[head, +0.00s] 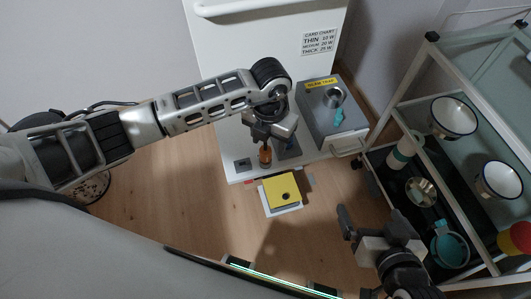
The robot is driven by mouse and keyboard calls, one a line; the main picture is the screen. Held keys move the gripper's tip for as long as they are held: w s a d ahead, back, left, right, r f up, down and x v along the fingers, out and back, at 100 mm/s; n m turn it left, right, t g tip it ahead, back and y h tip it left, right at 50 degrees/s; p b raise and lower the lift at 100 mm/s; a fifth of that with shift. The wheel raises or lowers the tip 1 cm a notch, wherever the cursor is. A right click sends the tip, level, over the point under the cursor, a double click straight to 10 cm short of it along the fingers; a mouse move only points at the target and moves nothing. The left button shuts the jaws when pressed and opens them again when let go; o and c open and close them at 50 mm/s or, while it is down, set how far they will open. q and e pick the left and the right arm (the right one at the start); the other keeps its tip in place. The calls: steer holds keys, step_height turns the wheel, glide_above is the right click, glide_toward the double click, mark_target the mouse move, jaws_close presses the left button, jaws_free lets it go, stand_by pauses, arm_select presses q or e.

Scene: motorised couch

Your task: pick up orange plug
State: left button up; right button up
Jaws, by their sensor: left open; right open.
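The orange plug (265,156) stands upright at the white shelf (239,176) of the cabinet. My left gripper (268,143) is directly above the plug, pointing down, with its fingers at the plug's top. The fingers are open; the gripper hides part of the plug, and I cannot tell whether they touch it. My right gripper (358,222) is open and empty over the floor at the lower right, away from the plug.
A grey box (333,107) with a teal key-like piece (339,118) is to the right. A glass-shelved cart (441,72) with bowls (453,117) and cups stands at far right.

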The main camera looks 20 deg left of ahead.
mark_target(266, 149)
arm_select(q)
steer(key=f, duration=0.4)
steer(key=shift+s+a+f, duration=0.2)
steer(key=shift+s+a, duration=0.1)
steer(key=shift+a, duration=0.05)
steer(key=c, duration=1.1)
steer(key=shift+o, duration=0.2)
steer(key=shift+r, duration=0.15)
